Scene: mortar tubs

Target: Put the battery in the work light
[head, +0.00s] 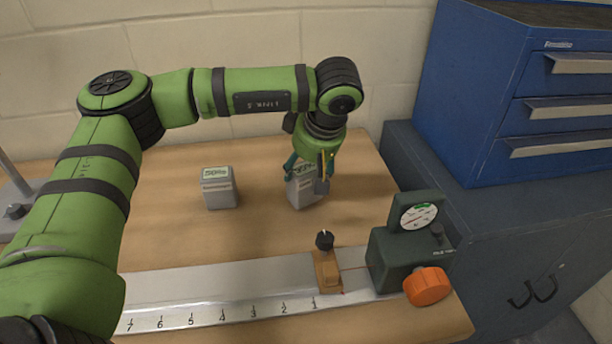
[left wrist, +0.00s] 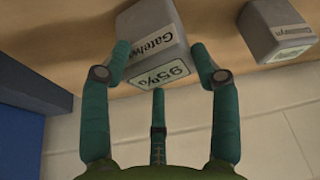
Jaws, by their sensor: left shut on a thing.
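My left gripper (head: 308,174), a green hand with teal fingers, is shut on a grey box-shaped battery (head: 305,195). The battery is slightly tilted, and I cannot tell whether it is clear of the bench top. In the left wrist view the fingers (left wrist: 161,58) close around this battery (left wrist: 150,22), whose labels read 95% and a partly hidden name. A second grey battery (head: 218,190) with a display label stands upright to its left on the bench; a grey block with a label also shows in the left wrist view (left wrist: 272,32). I cannot make out a work light. My right gripper is out of view.
A metal rail with a number scale (head: 220,290) lies along the bench front, with a brown slider (head: 327,272) and a dark green gauge unit (head: 395,258) with an orange knob. A blue drawer cabinet (head: 480,100) stands right. The bench (head: 265,225) is clear between batteries and rail.

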